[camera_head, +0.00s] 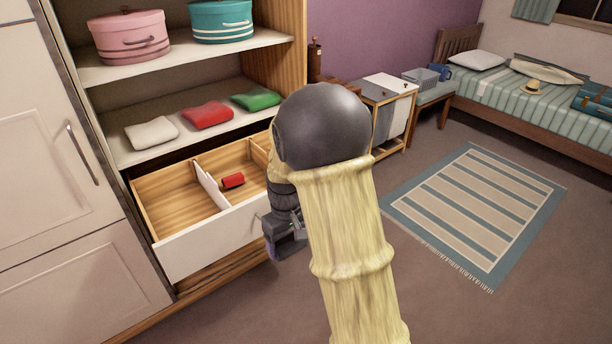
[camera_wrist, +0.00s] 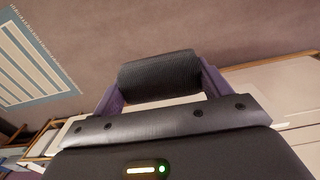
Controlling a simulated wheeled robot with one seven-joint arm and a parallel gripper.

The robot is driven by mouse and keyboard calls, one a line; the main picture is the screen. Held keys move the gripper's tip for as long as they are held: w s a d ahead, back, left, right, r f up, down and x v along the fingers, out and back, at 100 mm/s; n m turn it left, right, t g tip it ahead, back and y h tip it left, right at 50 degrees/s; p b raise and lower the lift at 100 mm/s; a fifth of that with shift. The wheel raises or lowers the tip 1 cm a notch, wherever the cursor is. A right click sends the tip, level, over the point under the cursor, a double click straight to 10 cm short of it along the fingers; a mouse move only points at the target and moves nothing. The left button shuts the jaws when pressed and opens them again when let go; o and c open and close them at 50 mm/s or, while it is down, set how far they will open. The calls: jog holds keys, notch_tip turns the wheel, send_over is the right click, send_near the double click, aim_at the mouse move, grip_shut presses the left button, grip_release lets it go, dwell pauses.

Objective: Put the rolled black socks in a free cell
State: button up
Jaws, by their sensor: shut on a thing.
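My gripper (camera_wrist: 158,84) is shut on the rolled black socks (camera_wrist: 160,72), a dark ribbed roll between its two purple fingers in the wrist view. In the head view my gripper (camera_head: 284,246) is outside the open drawer, by the right part of its white front (camera_head: 205,243). My arm hides much of it, and I cannot make out the socks there. The drawer has wooden cells split by dividers (camera_head: 209,187). The front left cell (camera_head: 172,208) looks empty. A red roll (camera_head: 233,181) lies in the cell right of the white divider. The drawer's right end is hidden.
A shelf (camera_head: 140,148) just above the drawer's back holds folded white, red (camera_head: 208,114) and green (camera_head: 256,99) cloths. Pink (camera_head: 130,37) and teal (camera_head: 221,21) round boxes stand higher. Open floor and a striped rug (camera_head: 476,212) lie to the right.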

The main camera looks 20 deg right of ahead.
notch_tip(320, 180, down, 16)
jog(key=w+m+b, duration=0.2)
jog(key=m+b, duration=0.1)
jog(key=b, duration=0.1)
jog(key=shift+w+a, duration=0.15)
jog(key=shift+f, duration=0.1)
